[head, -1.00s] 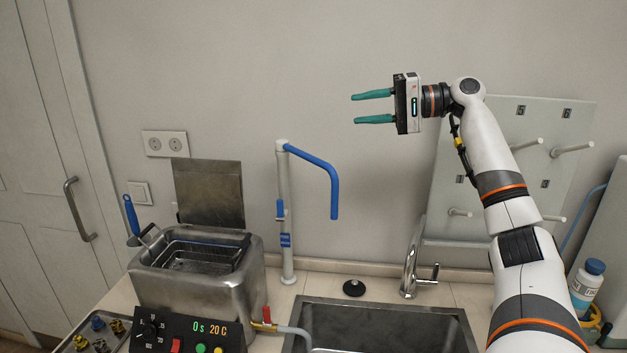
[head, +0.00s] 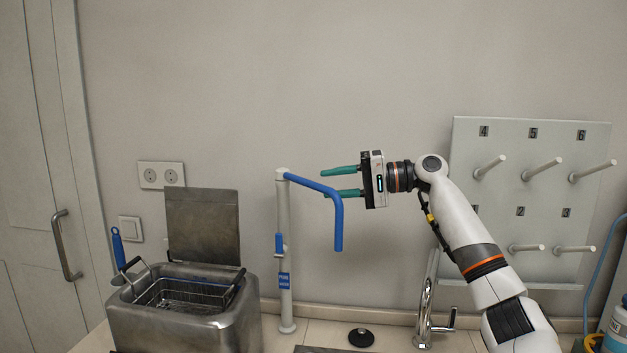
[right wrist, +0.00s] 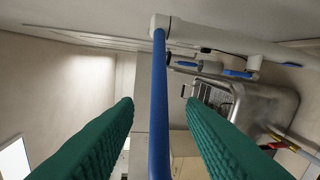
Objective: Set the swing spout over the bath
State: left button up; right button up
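The swing spout (head: 316,187) is a blue bent tube on top of a white upright post (head: 284,250); it points right and its end hangs down. The bath (head: 188,322) is a steel tank to the left of the post, with its lid (head: 203,225) raised and a wire basket inside. My right gripper (head: 341,181) is open at the spout's bend, its teal fingers pointing left. In the right wrist view the blue spout (right wrist: 159,110) runs between the two open fingers (right wrist: 160,108), with a gap on each side. My left gripper is not in view.
A pegboard (head: 550,230) with numbered pegs hangs on the wall at right. A chrome tap (head: 424,310) and a black round stopper (head: 361,337) are right of the post.

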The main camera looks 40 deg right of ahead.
aim_at(314, 185)
jog(key=p+x, duration=0.1)
jog(key=x, duration=0.4)
grip_shut()
